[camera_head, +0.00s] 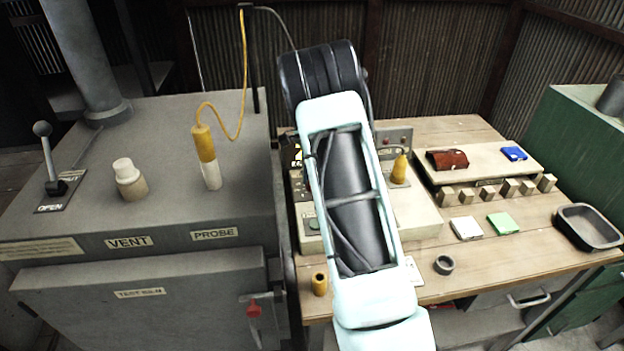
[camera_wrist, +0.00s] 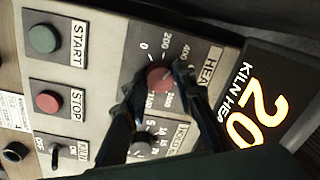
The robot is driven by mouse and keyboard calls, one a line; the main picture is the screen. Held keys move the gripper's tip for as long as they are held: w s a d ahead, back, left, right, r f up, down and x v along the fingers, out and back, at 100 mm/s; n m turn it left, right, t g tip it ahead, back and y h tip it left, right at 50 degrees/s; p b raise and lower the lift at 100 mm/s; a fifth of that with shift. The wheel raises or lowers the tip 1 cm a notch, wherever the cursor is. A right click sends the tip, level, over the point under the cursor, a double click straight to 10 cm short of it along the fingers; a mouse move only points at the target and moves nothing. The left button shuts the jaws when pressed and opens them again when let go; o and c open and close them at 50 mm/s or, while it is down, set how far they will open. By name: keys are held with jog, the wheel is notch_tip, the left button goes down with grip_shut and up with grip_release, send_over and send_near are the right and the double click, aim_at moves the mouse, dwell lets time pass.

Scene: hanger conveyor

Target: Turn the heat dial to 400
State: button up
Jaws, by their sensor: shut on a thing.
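The heat dial (camera_wrist: 160,77) is a small red knob on the kiln panel, in the wrist view. Its scale shows 0, 200, 400 and higher marks around it. My gripper (camera_wrist: 157,84) is shut on the dial, with one dark finger on each side. I cannot clearly read where the dial's pointer stands. Beside it, the dark kiln heat display (camera_wrist: 255,110) shows glowing digits beginning with 20; its far end is cut off. In the head view my arm hides the dial and my gripper, and only the display's edge (camera_head: 296,155) shows.
A green START button (camera_wrist: 42,39), a red STOP button (camera_wrist: 48,102), a kiln toggle switch (camera_wrist: 55,153) and a second black knob (camera_wrist: 142,142) sit close to my fingers. The grey kiln (camera_head: 150,215) stands left of the wooden bench (camera_head: 490,265).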

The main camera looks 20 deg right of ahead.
jog(key=shift+m, duration=0.6)
jog(key=o, duration=1.2)
jog(key=shift+c, duration=0.2)
notch_tip(320, 180, up, 12)
jog(key=shift+s, duration=0.3)
jog(key=shift+r, duration=0.15)
